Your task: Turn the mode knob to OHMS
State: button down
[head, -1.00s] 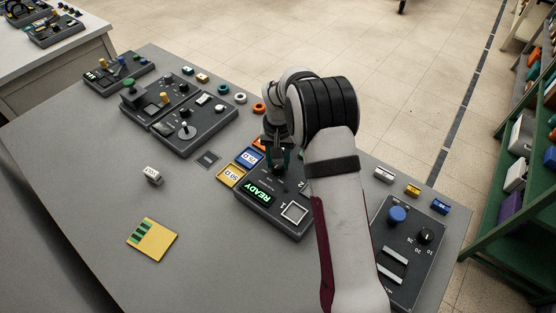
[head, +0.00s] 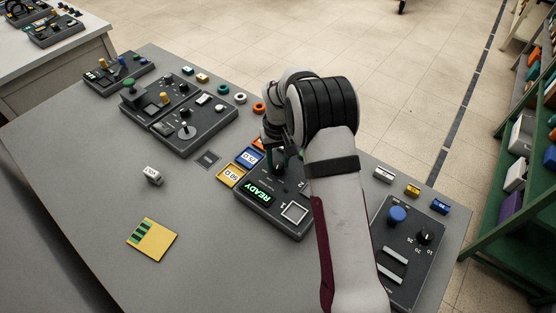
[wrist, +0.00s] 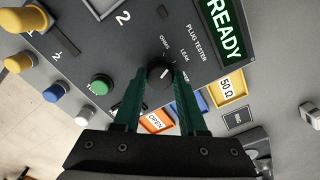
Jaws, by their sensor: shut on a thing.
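The plug tester (head: 262,212) is a dark panel with a lit green READY display, also seen in the wrist view (wrist: 203,62). Its black mode knob (wrist: 160,73) has a light pointer mark, which appears to point up and right, roughly towards LEAK. The labels OHMS, LEAK and a third, partly hidden one lie around the knob. My gripper (wrist: 160,80) has its two green fingers on either side of the knob and is shut on it. In the head view my gripper (head: 282,160) is at the panel's far edge, partly covering the knob.
Yellow 50 Ω (wrist: 228,88) and orange OPEN (wrist: 156,122) blocks lie beside the tester. A green button (wrist: 101,85) and coloured plugs (wrist: 52,92) are left of the knob in the wrist view. A yellow card (head: 152,239) lies on the open table.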

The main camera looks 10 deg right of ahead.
aim_at(278, 164)
jog(key=shift+n, duration=2.2)
jog(key=shift+c, duration=2.3)
grip_release()
notch_tip(278, 164, up, 16)
jog(key=shift+f, duration=0.1)
